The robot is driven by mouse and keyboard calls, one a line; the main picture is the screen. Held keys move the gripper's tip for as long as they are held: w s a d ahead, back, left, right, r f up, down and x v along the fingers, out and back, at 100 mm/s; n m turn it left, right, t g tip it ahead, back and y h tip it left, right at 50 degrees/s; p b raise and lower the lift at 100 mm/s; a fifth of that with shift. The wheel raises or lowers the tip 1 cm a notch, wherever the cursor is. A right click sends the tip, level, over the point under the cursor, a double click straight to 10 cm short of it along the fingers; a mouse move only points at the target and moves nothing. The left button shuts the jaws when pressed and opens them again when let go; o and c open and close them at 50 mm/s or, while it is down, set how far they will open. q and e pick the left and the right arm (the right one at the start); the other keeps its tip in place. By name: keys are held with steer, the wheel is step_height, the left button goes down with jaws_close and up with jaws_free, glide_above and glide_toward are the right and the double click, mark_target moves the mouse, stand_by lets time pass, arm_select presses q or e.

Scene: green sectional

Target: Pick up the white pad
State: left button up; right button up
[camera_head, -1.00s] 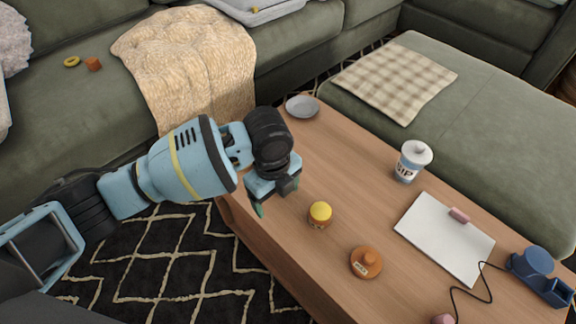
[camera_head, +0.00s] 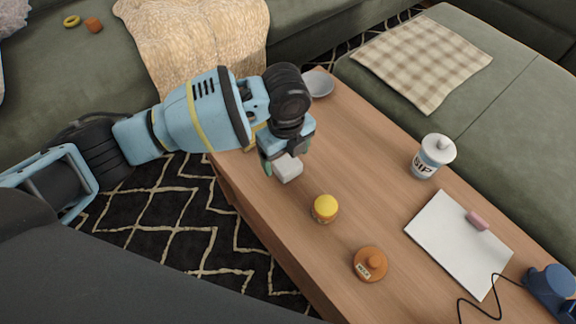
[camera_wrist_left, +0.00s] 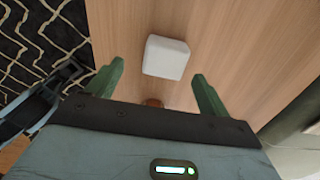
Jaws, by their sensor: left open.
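A small white block (camera_head: 287,168) with rounded edges sits on the wooden table, just below my left gripper (camera_head: 284,152). In the left wrist view the white block (camera_wrist_left: 166,57) lies ahead of the open green fingers (camera_wrist_left: 158,76), roughly between their lines. The fingers appear apart from it, and nothing is between them except a small brown thing (camera_wrist_left: 154,102) seen beyond. A flat white rectangular sheet or pad (camera_head: 457,245) lies farther right on the table, with a pink piece (camera_head: 478,220) on it. My right gripper is not in view.
On the wooden table (camera_head: 350,160) stand a yellow-topped jar (camera_head: 325,208), an orange lidded pot (camera_head: 370,264), a white-lidded cup (camera_head: 433,156), a grey dish (camera_head: 318,84) and a blue device (camera_head: 551,289) with a black cord. Green sofa sections border the table.

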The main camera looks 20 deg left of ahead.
mark_target(287, 163)
arm_select(q)
steer(key=shift+w+f, duration=0.1)
steer(key=shift+f, duration=0.25)
steer(key=f+b, duration=0.2)
steer(key=f, duration=0.1)
steer(key=f+b, duration=0.1)
steer(key=shift+w+f, duration=0.25)
steer(key=shift+w, duration=0.05)
steer(key=shift+r, duration=0.1)
steer(key=c, duration=1.1)
steer(key=shift+o, duration=0.2)
steer(key=shift+r, duration=0.1)
